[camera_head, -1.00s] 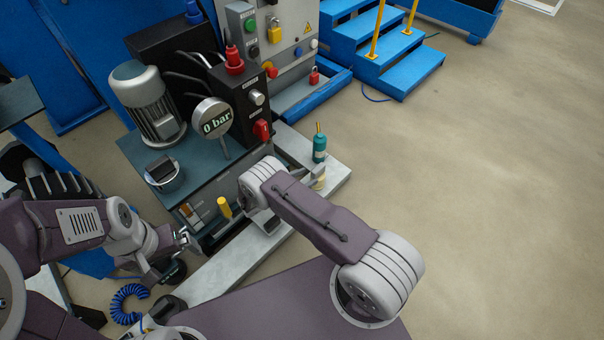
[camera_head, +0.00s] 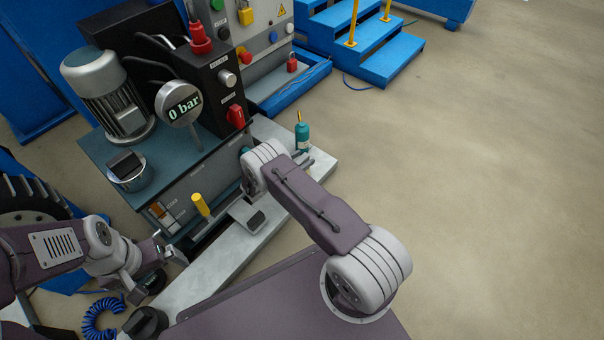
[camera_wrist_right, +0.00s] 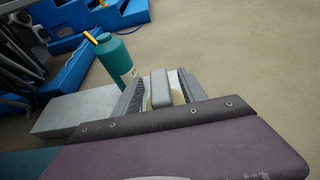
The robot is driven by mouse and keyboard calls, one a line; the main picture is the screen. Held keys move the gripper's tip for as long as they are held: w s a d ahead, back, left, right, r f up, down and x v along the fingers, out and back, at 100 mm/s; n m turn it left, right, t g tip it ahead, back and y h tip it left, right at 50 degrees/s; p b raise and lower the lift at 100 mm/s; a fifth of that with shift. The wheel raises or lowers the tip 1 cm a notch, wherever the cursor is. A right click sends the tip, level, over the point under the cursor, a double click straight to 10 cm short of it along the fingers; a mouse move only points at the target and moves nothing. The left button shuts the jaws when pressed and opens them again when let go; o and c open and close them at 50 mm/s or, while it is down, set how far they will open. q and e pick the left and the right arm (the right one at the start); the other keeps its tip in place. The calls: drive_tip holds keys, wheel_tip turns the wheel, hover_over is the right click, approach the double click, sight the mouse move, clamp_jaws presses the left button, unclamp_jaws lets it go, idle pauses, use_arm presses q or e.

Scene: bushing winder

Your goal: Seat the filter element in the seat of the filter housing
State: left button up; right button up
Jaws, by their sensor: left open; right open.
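A cream rounded piece (camera_wrist_right: 178,92), probably the filter element, shows between the fingers of my right gripper (camera_wrist_right: 160,92) in the right wrist view. A grey block lies over its middle. The fingers are apart on either side of it; contact is not clear. In the head view my right gripper (camera_head: 311,161) is mostly hidden behind its own wrist, near the teal bottle. My left gripper (camera_head: 170,247) is open and empty in front of the tank. A metal cup (camera_head: 128,181) with a dark block at its top stands on the tank; I cannot tell whether it is the filter housing.
A teal bottle (camera_head: 302,137) stands on the pale ledge (camera_head: 325,172), also seen in the right wrist view (camera_wrist_right: 115,60). The tank carries a motor (camera_head: 105,92), a 0 bar gauge (camera_head: 180,102) and a yellow handle (camera_head: 200,204). Open floor lies right.

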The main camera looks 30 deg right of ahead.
clamp_jaws()
idle(1.4)
